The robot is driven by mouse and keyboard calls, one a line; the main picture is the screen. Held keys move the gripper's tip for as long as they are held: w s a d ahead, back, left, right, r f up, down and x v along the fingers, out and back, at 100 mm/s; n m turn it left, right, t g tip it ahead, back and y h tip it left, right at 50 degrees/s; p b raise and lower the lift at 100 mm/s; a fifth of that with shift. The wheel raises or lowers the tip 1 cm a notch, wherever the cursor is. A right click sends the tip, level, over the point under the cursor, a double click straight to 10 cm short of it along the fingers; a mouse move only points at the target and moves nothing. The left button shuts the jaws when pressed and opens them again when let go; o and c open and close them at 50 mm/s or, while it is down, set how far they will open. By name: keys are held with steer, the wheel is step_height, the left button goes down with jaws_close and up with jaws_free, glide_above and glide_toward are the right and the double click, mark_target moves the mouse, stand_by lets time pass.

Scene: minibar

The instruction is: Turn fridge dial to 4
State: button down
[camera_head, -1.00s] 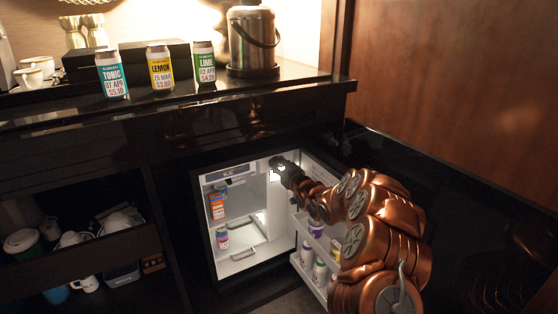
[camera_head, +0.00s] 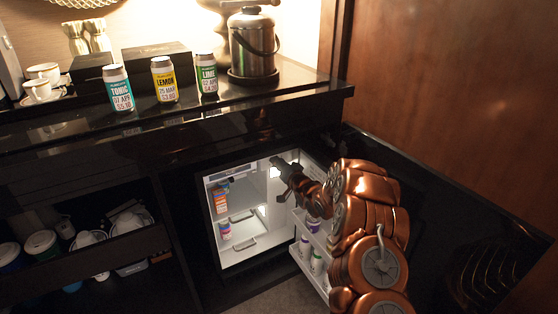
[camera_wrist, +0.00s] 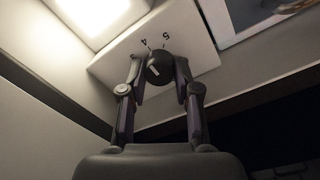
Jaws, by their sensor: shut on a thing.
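The fridge dial (camera_wrist: 158,66) is a dark round knob with a pale pointer mark, on a white panel (camera_wrist: 115,68) beside a bright lamp. The numbers 4 and 5 show above the knob, 4 to its left and 5 to its right; I cannot tell exactly which one the mark lines up with. My gripper (camera_wrist: 160,76) is shut on the dial, one finger on each side. In the head view my gripper (camera_head: 278,166) reaches into the top of the open fridge (camera_head: 216,262), and the dial is too small to make out there.
The open fridge door (camera_head: 308,265) holds several bottles and stands beside my arm. A carton (camera_head: 222,199) and a can (camera_head: 225,231) stand inside at the left. Cans (camera_head: 121,90) and a flask (camera_head: 253,48) stand on the counter above.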

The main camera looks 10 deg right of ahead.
steer(key=shift+d+r, duration=0.15)
stand_by(0.3)
steer(key=c, duration=1.2)
jaws_free()
steer(key=o, duration=0.4)
steer(key=shift+c, duration=0.2)
steer(key=v, duration=1.1)
steer(key=shift+s, duration=0.4)
steer(key=shift+d, duration=0.1)
